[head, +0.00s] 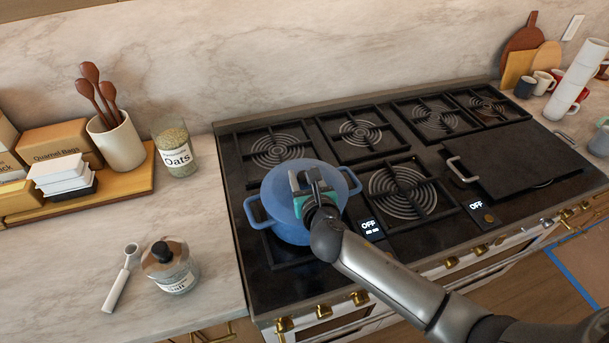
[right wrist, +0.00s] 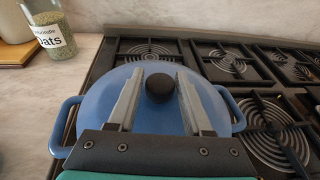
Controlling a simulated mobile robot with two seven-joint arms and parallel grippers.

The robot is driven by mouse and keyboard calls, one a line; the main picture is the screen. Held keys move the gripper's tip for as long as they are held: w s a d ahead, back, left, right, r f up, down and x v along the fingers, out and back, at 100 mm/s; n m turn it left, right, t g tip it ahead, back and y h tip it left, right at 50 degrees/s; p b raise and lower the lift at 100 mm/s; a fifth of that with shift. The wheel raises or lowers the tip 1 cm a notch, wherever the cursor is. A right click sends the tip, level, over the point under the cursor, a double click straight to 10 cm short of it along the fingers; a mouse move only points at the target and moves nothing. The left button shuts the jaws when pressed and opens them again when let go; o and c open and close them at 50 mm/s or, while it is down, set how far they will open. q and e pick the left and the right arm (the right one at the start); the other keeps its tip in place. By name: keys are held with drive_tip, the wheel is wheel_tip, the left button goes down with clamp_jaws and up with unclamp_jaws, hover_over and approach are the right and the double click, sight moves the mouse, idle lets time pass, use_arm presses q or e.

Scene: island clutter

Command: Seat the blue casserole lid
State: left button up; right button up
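The blue casserole (head: 283,229) stands on the front left burner of the stove, its two loop handles out to the sides. The blue lid (head: 281,188) lies over its top and looks about level; whether its rim sits fully in the pot I cannot tell. In the right wrist view the lid (right wrist: 103,103) has a round black knob (right wrist: 160,87). In the head view the gripper hides the knob. My left gripper is not in view.
Bare burners lie behind and right of the pot. A black griddle cover (head: 515,158) is on the stove's right. On the left counter are an oats jar (head: 175,152), a salt jar (head: 170,266), a utensil crock (head: 118,142) and a white-handled tool (head: 121,280).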

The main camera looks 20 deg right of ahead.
drive_tip(key=o, duration=0.4)
drive_tip(key=shift+s, duration=0.1)
drive_tip(key=v, duration=1.5)
drive_tip(key=shift+r+p, duration=0.1)
drive_tip(key=shift+p, duration=0.25)
